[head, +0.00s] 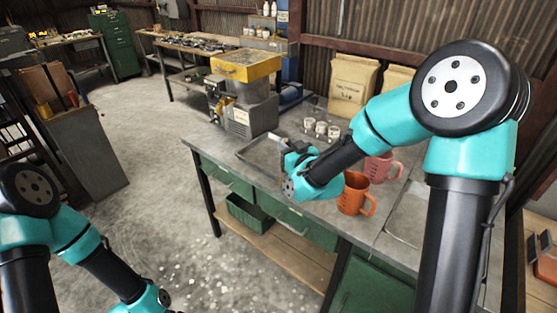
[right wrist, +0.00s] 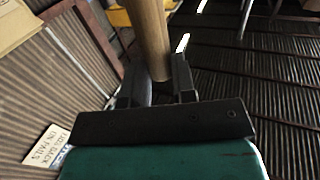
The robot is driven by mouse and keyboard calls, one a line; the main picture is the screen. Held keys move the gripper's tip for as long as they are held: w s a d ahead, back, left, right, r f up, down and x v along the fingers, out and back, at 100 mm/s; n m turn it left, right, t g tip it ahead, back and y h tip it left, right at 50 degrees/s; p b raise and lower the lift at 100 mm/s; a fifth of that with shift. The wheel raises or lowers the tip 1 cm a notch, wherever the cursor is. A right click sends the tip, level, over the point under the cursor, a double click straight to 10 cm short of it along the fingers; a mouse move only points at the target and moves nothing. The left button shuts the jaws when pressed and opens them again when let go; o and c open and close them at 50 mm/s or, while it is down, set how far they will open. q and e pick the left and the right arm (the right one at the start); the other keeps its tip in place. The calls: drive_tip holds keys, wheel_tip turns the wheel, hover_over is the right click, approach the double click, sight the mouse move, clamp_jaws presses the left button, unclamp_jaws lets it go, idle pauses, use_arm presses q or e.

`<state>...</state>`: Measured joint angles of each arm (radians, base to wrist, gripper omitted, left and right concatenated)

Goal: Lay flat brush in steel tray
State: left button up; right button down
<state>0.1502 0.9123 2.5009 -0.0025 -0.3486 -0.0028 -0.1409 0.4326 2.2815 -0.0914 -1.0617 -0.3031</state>
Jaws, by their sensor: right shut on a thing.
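My right gripper (head: 290,150) is over the workbench, at the right part of a shallow grey metal tray (head: 252,152). In the right wrist view, my right gripper (right wrist: 155,85) is shut on a pale wooden handle, which I take to be the flat brush (right wrist: 148,35). The brush's bristle end does not show, and I cannot make the brush out in the head view. Whether it touches the tray is hidden. A second shallow grey tray (head: 408,212) lies at the bench's right. My left arm is low at the left, with its gripper out of frame.
An orange mug (head: 354,195) and a pink mug (head: 380,167) stand right of my right gripper. Small white pots (head: 321,129) and a paper sack (head: 352,82) are behind. A grey machine with a yellow top (head: 246,66) stands at the bench's back left.

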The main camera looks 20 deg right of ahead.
drive_tip(key=w+d, duration=0.2)
drive_tip(key=w, duration=0.5)
drive_tip(key=w+d+f, duration=0.1)
drive_tip(key=w+d, duration=0.1)
drive_tip(key=w, duration=0.5)
drive_tip(key=shift+w+d+f, duration=0.2)
drive_tip(key=shift+d, duration=0.15)
drive_tip(key=shift+w+d+f, duration=0.1)
drive_tip(key=shift+w+f, duration=0.1)
drive_tip(key=shift+f, duration=0.7)
drive_tip(key=shift+w+d+f, duration=0.1)
drive_tip(key=shift+w+f, duration=0.1)
drive_tip(key=shift+f, duration=0.8)
drive_tip(key=c, duration=0.9)
unclamp_jaws()
drive_tip(key=shift+f, duration=0.1)
drive_tip(key=shift+c, duration=0.2)
